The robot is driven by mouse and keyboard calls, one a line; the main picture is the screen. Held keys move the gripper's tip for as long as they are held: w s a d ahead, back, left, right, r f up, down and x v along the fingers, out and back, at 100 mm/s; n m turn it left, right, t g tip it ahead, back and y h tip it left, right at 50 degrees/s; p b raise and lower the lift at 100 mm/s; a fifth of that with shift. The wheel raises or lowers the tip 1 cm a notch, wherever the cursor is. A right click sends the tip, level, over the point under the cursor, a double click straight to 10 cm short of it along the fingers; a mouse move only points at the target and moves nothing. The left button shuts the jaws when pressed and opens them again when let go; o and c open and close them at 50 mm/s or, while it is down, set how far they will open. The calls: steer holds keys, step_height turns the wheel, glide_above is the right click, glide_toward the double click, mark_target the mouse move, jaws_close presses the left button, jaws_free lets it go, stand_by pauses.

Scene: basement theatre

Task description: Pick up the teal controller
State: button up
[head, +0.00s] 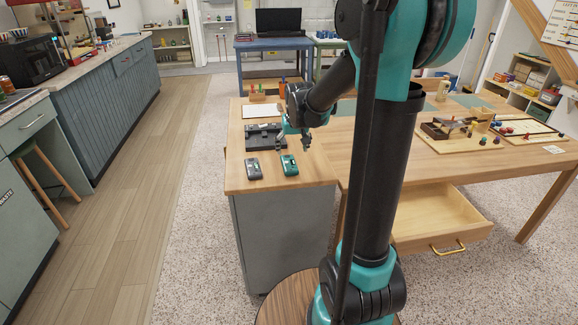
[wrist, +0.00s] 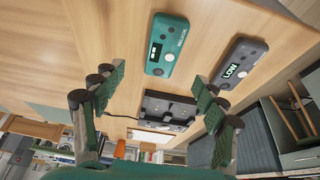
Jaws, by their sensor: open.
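The teal controller (head: 290,165) lies on the wooden desk near its front left corner. In the wrist view both fingers of my gripper (wrist: 160,85) are spread wide.
A black dock-like device (head: 265,137) with a cable lies behind the controllers. A white sheet (head: 262,111) and a pen holder (head: 265,94) are further back. An open drawer (head: 440,215) juts out below the desk.

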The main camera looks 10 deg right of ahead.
mark_target(289, 163)
steer(key=shift+a+x, duration=0.15)
steer(key=shift+x, duration=2)
steer(key=shift+a+x, duration=0.15)
steer(key=shift+x, duration=2.05)
steer(key=shift+s, duration=0.1)
steer(key=shift+c, duration=0.4)
steer(key=c, duration=1.3)
